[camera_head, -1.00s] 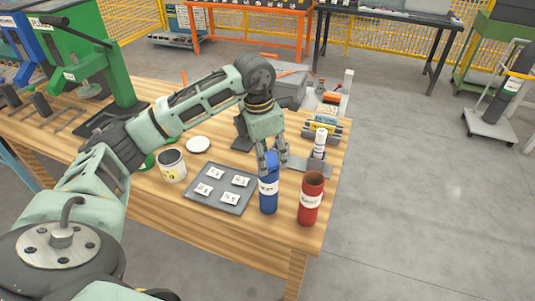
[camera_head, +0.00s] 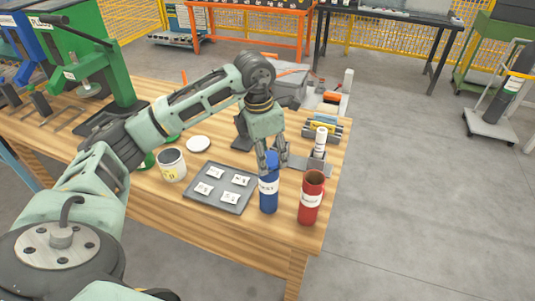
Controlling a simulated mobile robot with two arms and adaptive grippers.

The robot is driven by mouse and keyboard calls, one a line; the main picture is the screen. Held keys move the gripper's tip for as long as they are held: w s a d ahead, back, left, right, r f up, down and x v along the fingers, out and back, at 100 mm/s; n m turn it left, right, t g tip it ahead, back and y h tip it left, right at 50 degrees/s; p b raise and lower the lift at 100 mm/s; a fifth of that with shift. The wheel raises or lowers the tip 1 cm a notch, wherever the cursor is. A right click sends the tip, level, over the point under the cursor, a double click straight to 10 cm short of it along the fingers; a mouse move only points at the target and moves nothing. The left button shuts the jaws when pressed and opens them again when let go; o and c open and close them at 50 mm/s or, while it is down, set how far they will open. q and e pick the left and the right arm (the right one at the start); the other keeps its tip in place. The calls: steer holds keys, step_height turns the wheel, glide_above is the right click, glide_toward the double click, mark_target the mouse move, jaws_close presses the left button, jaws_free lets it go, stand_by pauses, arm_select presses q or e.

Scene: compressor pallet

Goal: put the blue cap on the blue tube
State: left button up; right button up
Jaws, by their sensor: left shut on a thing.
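The blue tube (camera_head: 269,194) stands upright near the front right corner of the wooden table, with a white label. My left gripper (camera_head: 272,166) is right at the tube's top, fingers pointing down, shut on the blue cap (camera_head: 272,157). My right gripper is not in view.
An open red tube (camera_head: 312,197) stands close to the right of the blue tube. A grey tray (camera_head: 208,206) with several labelled packets lies to the left, with a white can (camera_head: 172,165) beyond it. A white bottle (camera_head: 320,142) stands behind.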

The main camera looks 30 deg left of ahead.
arm_select(q)
steer(key=shift+f+b, duration=0.45)
steer(key=shift+f, duration=0.05)
stand_by(1.1)
steer(key=o, duration=0.8)
steer(key=shift+o, duration=0.8)
steer(key=o, duration=0.4)
steer(key=shift+r, duration=0.15)
steer(key=shift+r+p, duration=2.35)
steer(key=shift+r, duration=1.05)
